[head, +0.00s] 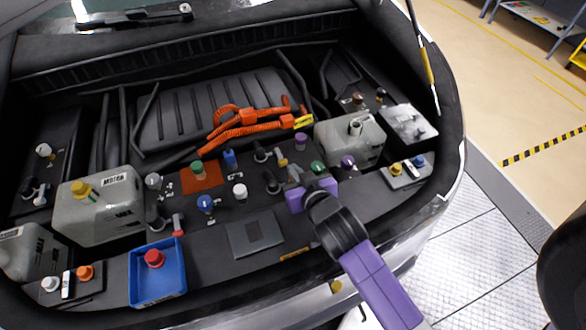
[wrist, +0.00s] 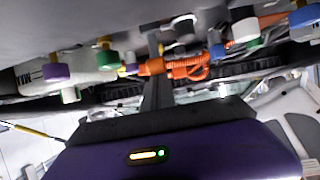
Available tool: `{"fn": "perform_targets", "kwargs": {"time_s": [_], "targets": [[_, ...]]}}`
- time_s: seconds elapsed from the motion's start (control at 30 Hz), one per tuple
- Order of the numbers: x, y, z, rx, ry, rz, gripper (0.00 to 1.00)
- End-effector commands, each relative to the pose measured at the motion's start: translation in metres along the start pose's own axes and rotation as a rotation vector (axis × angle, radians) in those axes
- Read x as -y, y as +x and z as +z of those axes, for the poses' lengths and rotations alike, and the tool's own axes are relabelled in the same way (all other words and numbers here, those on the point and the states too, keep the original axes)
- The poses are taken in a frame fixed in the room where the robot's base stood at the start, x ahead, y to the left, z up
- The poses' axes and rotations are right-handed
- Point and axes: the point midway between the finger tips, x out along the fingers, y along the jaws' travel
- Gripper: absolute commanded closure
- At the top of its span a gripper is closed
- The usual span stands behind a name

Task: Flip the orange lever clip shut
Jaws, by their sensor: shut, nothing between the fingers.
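Orange corrugated hoses (head: 270,130) cross the back of the engine bay, with block-like orange connectors (head: 287,121) on them. I cannot tell for sure which orange part is the lever clip, or whether it stands open. My gripper (head: 291,176) is shut and empty, low over the right middle of the bay, in front of the hoses and apart from them. In the wrist view my shut fingers (wrist: 157,85) reach up toward an orange part (wrist: 153,67), with orange hose (wrist: 188,68) beside it. Whether they touch it cannot be told. My purple wrist hides what lies beneath it.
A grey tank (head: 349,140) stands right of my gripper, with purple and green caps close by. A grey tank (head: 101,205) and a blue tray (head: 157,272) with a red cap (head: 154,258) are at left. A flat grey plate (head: 256,234) lies left of my wrist.

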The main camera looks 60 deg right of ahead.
Motion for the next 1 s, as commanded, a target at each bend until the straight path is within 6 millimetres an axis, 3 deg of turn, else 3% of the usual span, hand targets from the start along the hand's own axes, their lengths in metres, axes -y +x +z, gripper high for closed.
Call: {"fn": "perform_targets", "kwargs": {"time_s": [0.5, 1.0], "targets": [[0.0, -0.01, 0.018, 0.004, 0.0, 0.001, 1.0], [0.0, -0.012, 0.021, 0.002, 0.0, 0.0, 1.0]]}}
